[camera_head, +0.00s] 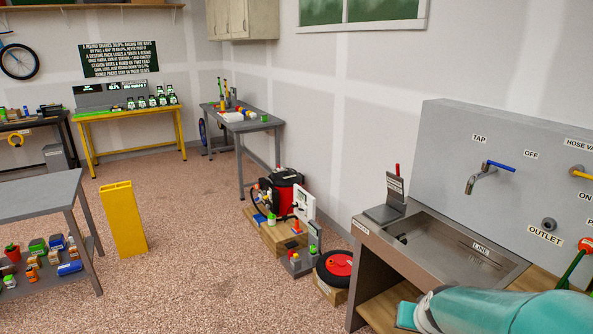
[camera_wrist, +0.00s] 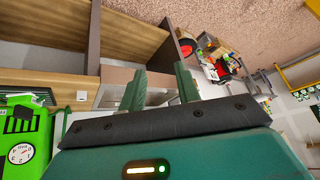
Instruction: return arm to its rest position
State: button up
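My arm (camera_head: 500,312), teal, reaches in from the lower right of the head view, in front of the steel sink bench (camera_head: 470,250). Its fingertips cannot be made out there. In the wrist view my gripper (camera_wrist: 161,84) shows two green fingers standing apart, with nothing between them. Beyond the fingers are a pale box-like surface and wooden shelf panels (camera_wrist: 130,45); the picture is turned over, with the floor at the top.
The sink has a tap (camera_head: 480,177) and a labelled back panel. A green device with a gauge (camera_wrist: 20,152) is left in the wrist view. The carpeted floor (camera_head: 200,260) is open mid-room.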

jog(key=s+a+r+n+y, duration=0.1)
jog(key=s+a+r+n, duration=0.3)
jog(key=s+a+r, duration=0.8)
jog(key=s, duration=0.2)
jog(key=shift+s+a+r+g, duration=0.3)
jog(key=shift+s+a+g, duration=0.05)
jog(key=shift+g, duration=0.05)
